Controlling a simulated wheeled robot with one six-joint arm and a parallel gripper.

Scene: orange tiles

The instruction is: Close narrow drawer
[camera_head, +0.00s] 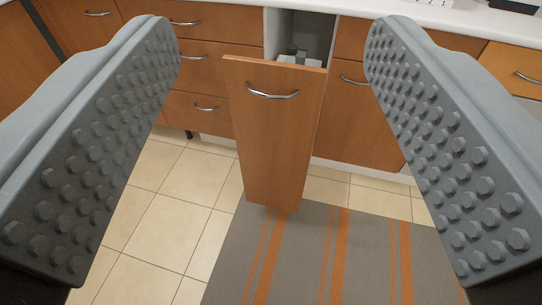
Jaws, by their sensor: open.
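The narrow drawer (272,140) is a tall wooden front with a curved metal handle (272,94) near its top. It stands pulled out from the cabinet row, with a grey opening (300,32) behind it. Some light-coloured items (292,57) show just behind its top edge; what they are is unclear. My gripper (272,50) is open, its two grey studded fingers wide apart at the left and right of the picture. The drawer front shows between them, farther off. No touch with the fingers is visible.
Closed wooden drawers (196,75) stand left of the opening, and a closed cabinet door (352,120) stands right. A white countertop (350,9) runs above. A grey and orange striped rug (310,255) lies below on beige tiles (175,185). The floor before the drawer looks clear.

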